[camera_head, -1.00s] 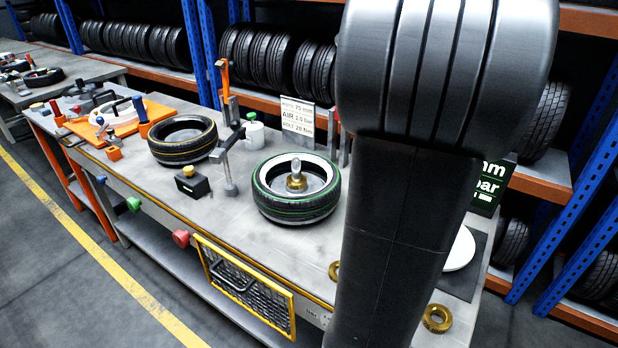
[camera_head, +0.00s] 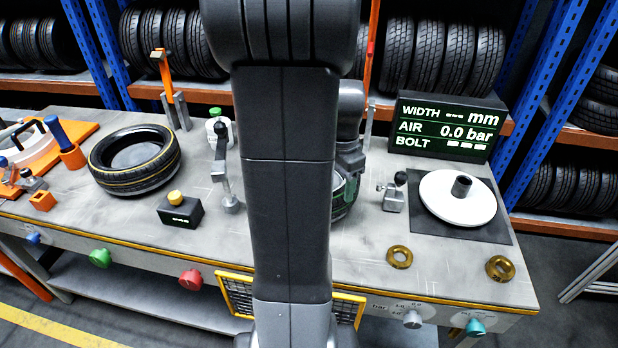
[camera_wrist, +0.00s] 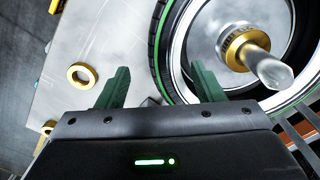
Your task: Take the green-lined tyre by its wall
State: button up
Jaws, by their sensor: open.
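The green-lined tyre (camera_wrist: 180,30) lies flat on the bench, at the upper right of the wrist view. It has a dark tread, a green line and a white wall around a metal hub with a brass collar (camera_wrist: 238,45). In the head view my arm hides most of it; only a sliver shows at the arm's right. My gripper (camera_wrist: 158,82) is open, with two green fingers. The near tyre wall lies between them in the wrist view: the left finger is over the bench outside, the right one overlaps the tyre's inner side. Finger depth and contact cannot be told.
A yellow-lined tyre (camera_head: 135,160) and a black box with a yellow button (camera_head: 180,210) are at left on the bench. A small clamp (camera_head: 394,195), white disc (camera_head: 457,205) and brass rings (camera_head: 399,257) are at right. A display (camera_head: 444,125) stands behind.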

jog(key=shift+d+f, duration=0.15)
jog(key=shift+f, duration=0.45)
jog(key=shift+w+f+p, duration=0.15)
jog(key=shift+f+p, duration=0.1)
jog(key=shift+f, duration=1)
jog(key=shift+w+f+p, duration=0.1)
jog(key=shift+f+p, duration=0.1)
jog(key=shift+f, duration=1.05)
jog(key=shift+c, duration=0.4)
jog(key=c, duration=1.1)
jog(key=shift+w, duration=0.1)
grip_shut()
jog(key=shift+r, duration=0.1)
